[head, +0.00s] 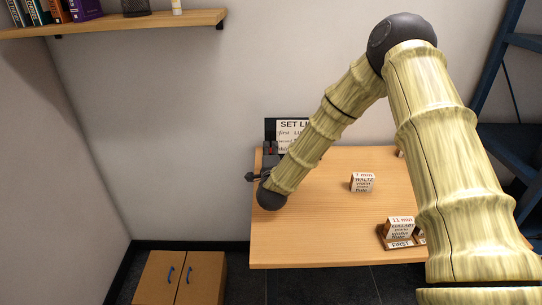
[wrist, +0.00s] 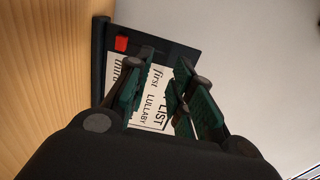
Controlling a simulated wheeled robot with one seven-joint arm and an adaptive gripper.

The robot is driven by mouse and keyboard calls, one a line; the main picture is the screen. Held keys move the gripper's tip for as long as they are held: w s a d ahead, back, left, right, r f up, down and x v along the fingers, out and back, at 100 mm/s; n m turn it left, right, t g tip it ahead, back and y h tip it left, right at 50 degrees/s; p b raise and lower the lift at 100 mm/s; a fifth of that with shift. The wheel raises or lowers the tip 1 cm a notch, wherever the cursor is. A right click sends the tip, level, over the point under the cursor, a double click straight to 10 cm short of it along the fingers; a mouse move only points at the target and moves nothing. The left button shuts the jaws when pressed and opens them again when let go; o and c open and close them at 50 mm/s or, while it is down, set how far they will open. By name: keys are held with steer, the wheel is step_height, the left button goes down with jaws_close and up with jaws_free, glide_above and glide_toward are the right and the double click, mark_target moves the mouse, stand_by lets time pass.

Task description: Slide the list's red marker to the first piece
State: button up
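The set list (head: 294,128) is a white sheet on a dark board at the table's back left. The red marker (wrist: 121,43) sits on the board's dark margin, level with the "third" line and away from "first". It is a tiny red spot in the head view (head: 270,149). My gripper (wrist: 160,90) is open, its green-and-black fingers apart in front of the sheet and hiding part of its text. No contact with the marker shows.
A wooden tray (head: 387,242) labelled FIRST holds an "11 min LULLABY" block (head: 401,227) at the table's front right. A "7 min WALTZ" block (head: 362,182) stands mid-table. Another block (head: 401,153) is mostly hidden behind my arm. The table's front left (head: 290,240) is clear.

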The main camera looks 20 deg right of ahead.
step_height(320, 180, down, 6)
steer(key=shift+f, duration=0.15)
steer(key=p+x, duration=0.1)
steer(key=x, duration=0.5)
steer(key=shift+x, duration=0.75)
jaws_close()
